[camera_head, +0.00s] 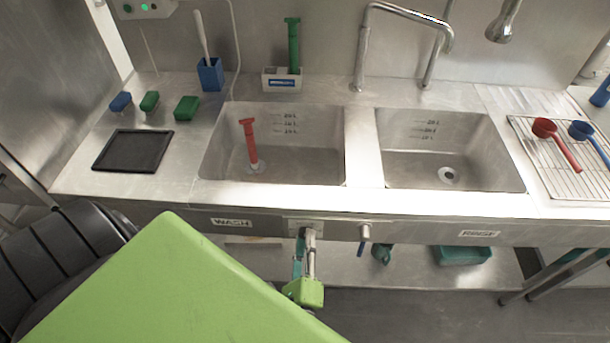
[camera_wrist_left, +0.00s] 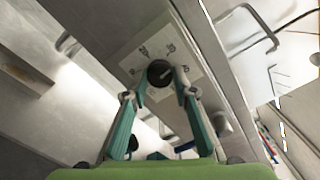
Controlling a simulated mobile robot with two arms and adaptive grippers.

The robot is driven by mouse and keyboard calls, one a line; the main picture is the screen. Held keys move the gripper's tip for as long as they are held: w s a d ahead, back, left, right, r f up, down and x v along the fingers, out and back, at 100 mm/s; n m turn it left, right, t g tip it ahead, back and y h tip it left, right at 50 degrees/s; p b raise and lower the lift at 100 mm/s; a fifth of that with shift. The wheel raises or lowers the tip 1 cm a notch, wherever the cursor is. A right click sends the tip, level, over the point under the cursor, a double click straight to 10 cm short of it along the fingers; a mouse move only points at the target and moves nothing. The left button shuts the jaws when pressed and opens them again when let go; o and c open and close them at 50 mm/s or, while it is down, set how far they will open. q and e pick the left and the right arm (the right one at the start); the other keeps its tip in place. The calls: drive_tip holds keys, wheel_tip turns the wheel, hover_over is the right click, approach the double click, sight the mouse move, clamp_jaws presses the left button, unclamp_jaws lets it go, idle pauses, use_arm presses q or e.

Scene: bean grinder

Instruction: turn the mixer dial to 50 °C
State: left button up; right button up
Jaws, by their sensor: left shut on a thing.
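The mixer dial is a black round knob (camera_wrist_left: 159,73) on a pale plate with printed marks (camera_wrist_left: 150,45). It shows in the left wrist view, set in the front panel. My left gripper (camera_wrist_left: 160,90) has its two teal fingers on either side of the knob and is shut on it. A pale pointer line shows on the knob, but the marks are too small to read. In the head view my left gripper (camera_head: 306,236) reaches the plate (camera_head: 305,222) under the sinks; the knob is hidden there. My right gripper is not in view.
The wash sink (camera_head: 220,150) holds a red standpipe (camera_head: 250,145); the rinse sink (camera_head: 480,165) is empty. A faucet (camera_head: 365,50) stands behind them. A second small knob or valve (camera_head: 365,232) sticks out of the panel just right of the gripper.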

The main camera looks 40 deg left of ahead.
use_arm(q)
drive_tip(key=shift+f+m+p, duration=0.1)
drive_tip(key=shift+m+p, duration=3)
drive_tip(key=shift+m, duration=6.5)
drive_tip(key=shift+s, duration=0.1)
drive_tip(key=o, duration=1.1)
drive_tip(key=v, duration=1.2)
drive_tip(key=shift+a, duration=0.1)
